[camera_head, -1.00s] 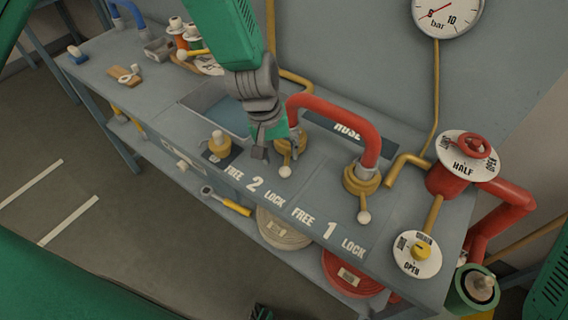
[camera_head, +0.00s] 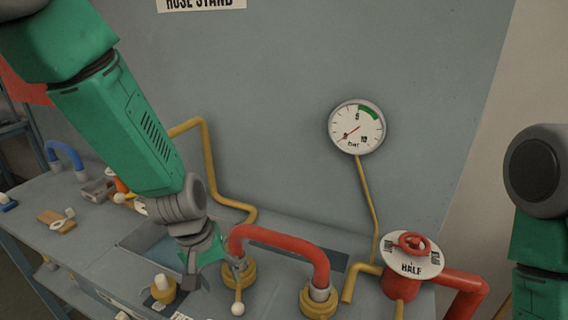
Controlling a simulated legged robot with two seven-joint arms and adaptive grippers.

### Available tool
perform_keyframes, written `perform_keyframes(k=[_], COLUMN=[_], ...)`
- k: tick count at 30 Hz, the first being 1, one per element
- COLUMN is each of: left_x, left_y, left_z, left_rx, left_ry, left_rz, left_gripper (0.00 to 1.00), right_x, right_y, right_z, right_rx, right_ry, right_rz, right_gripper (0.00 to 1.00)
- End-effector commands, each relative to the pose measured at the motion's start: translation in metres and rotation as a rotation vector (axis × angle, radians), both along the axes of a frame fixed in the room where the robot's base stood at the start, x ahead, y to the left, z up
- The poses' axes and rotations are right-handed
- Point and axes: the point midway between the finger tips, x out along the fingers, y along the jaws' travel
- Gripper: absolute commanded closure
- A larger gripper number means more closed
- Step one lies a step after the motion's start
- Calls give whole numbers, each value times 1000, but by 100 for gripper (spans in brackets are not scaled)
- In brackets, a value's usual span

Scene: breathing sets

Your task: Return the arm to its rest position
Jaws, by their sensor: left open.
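My left arm comes in from the upper left, green with grey joints. Its gripper (camera_head: 190,280) is open and points down at the bench, just left of the left end of the red hose (camera_head: 280,238). I see nothing between its fingers. The red hose arches between two brass couplings, the left one (camera_head: 240,274) with a pale-knobbed lever and the right one (camera_head: 319,300). A green and grey part of my right arm (camera_head: 540,235) stands at the right edge; its gripper is out of view.
The bench (camera_head: 90,240) holds a blue hose (camera_head: 65,152), a wooden block (camera_head: 56,218) and a brass fitting (camera_head: 163,289). A pressure gauge (camera_head: 356,127) hangs on the wall. A red valve with a HALF plate (camera_head: 411,255) stands at the right.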

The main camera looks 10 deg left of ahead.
Motion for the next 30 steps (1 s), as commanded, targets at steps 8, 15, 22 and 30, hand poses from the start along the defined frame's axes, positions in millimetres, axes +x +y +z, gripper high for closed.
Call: perform_keyframes(k=[8, 15, 22, 30], left_x=[-64, -160, -246, -262], left_y=[46, 89, 110, 110], left_z=[-84, -151, -177, -217], left_rx=[98, 169, 179, 182], left_ry=[28, 49, 63, 35], left_rz=[-78, -216, -338, -402], left_gripper=[54, 54, 54, 54], right_x=[-1, -1, -1, -1], right_y=[0, 0, 0, 0], right_z=[0, 0, 0, -40], right_rx=[0, 0, 0, 0], right_ry=[1, 1, 1, 2], right_rz=[0, 0, 0, 0], right_gripper=[60, 60, 60, 60])
